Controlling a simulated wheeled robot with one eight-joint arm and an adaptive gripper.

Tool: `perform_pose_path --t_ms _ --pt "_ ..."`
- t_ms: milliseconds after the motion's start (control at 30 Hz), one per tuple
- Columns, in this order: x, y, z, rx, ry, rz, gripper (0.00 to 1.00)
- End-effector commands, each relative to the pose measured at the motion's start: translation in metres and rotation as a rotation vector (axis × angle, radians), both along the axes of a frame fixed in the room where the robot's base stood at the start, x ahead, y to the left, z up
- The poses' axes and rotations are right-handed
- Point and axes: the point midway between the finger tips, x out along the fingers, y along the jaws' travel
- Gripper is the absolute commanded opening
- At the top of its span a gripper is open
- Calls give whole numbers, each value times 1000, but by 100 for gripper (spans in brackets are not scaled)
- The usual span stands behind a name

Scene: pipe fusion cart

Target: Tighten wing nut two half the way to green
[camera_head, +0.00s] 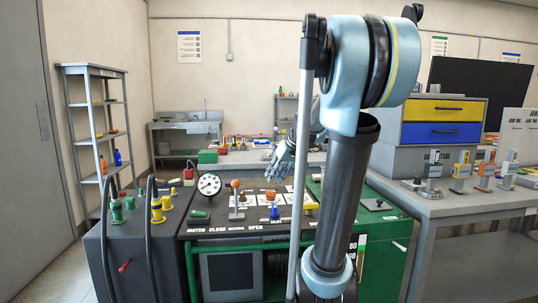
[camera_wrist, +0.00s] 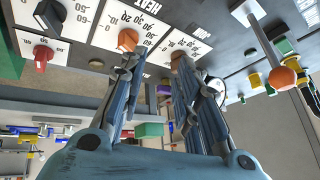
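My gripper (camera_head: 281,162) hangs over the cart's control panel in the head view, with my arm in front of part of the cart. In the wrist view my gripper (camera_wrist: 156,64) is open, its two fingers apart with nothing held between them. An orange knob (camera_wrist: 128,38) sits on a numbered dial by the left fingertip, with the word HEAT beside it. A brownish knob (camera_wrist: 177,57) is partly hidden behind the right fingertip; contact cannot be told. A red knob (camera_wrist: 42,54) and a black knob (camera_wrist: 48,13) sit farther left. I cannot tell which part is wing nut two.
An orange-ball lever (camera_head: 235,184) and a round gauge (camera_head: 209,184) stand on the panel's left. The orange ball (camera_wrist: 282,78) also shows at right in the wrist view. A grey table (camera_head: 440,207) bearing several small devices stands right; a shelf (camera_head: 90,69) stands left.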

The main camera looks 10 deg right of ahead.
Motion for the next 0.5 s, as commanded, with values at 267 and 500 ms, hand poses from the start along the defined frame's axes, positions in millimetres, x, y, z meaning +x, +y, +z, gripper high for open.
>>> perform_pose_path --t_ms 267,500 --pt "113 -13 34 63 -132 64 30" --pt "206 -32 51 104 -257 108 30"
